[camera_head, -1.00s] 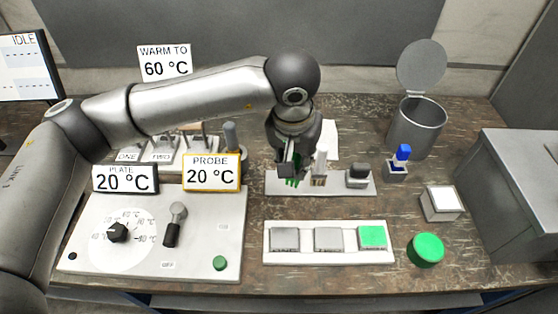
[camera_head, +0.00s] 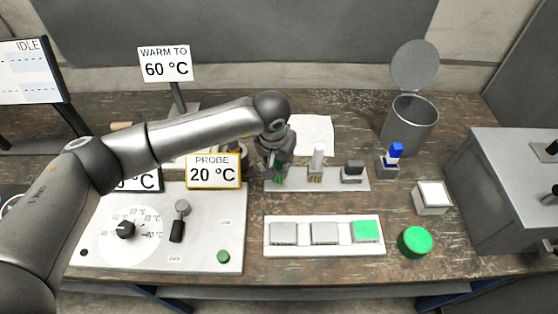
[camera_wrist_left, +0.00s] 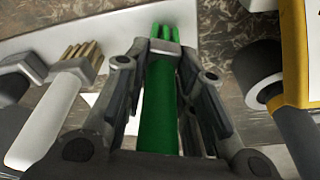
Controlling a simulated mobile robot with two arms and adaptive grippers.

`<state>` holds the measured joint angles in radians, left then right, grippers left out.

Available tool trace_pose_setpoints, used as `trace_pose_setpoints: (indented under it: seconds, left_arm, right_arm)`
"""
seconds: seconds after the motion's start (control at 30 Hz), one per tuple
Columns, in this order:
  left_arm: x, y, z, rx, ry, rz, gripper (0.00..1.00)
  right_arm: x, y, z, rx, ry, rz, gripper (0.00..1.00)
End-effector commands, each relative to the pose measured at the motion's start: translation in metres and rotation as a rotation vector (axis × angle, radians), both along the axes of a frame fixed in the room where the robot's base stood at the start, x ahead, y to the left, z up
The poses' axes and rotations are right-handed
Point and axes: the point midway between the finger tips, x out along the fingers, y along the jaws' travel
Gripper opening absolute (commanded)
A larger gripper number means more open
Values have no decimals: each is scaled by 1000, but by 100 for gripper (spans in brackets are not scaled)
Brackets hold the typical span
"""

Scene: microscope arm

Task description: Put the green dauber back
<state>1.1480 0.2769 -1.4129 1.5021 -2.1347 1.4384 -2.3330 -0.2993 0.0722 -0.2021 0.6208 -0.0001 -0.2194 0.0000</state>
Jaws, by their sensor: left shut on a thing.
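The green dauber (camera_wrist_left: 158,110) is between the fingers of my left gripper (camera_head: 276,172), which is shut on it. In the left wrist view its green bristles point away from the gripper, past a grey collar. In the head view only a little green shows under the fingers, at the left end of a grey rack (camera_head: 330,186). I cannot tell whether the dauber touches the rack. A white dauber (camera_head: 318,157) with tan bristles stands upright on the rack, just right of the gripper. My right gripper is not in view.
The probe sign (camera_head: 213,171) stands close left of the gripper. A white panel with square pads (camera_head: 324,248) lies in front. A blue-topped item (camera_head: 396,150) and an open bin (camera_head: 409,122) are to the right.

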Motion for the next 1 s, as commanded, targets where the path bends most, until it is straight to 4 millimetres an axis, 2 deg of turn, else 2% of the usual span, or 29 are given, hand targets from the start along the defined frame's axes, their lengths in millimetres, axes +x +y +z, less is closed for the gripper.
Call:
trace_pose_setpoints:
  seconds: [0.23,0.27,0.43,0.83,0.87,1.0]
  left_arm:
    - [0,0,-4,0,0,0,0]
    - [0,0,-4,0,1,1,26]
    - [0,0,-3,0,1,1,46]
    - [0,0,2,0,1,1,46]
    - [0,0,3,0,1,1,46]
    - [-4,2,24,-1,-5,0,46]
  right_arm:
    - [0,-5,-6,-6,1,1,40]
    - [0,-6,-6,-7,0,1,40]
    - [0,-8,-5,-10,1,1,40]
    - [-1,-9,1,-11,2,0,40]
    - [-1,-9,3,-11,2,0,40]
    - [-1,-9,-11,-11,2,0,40]
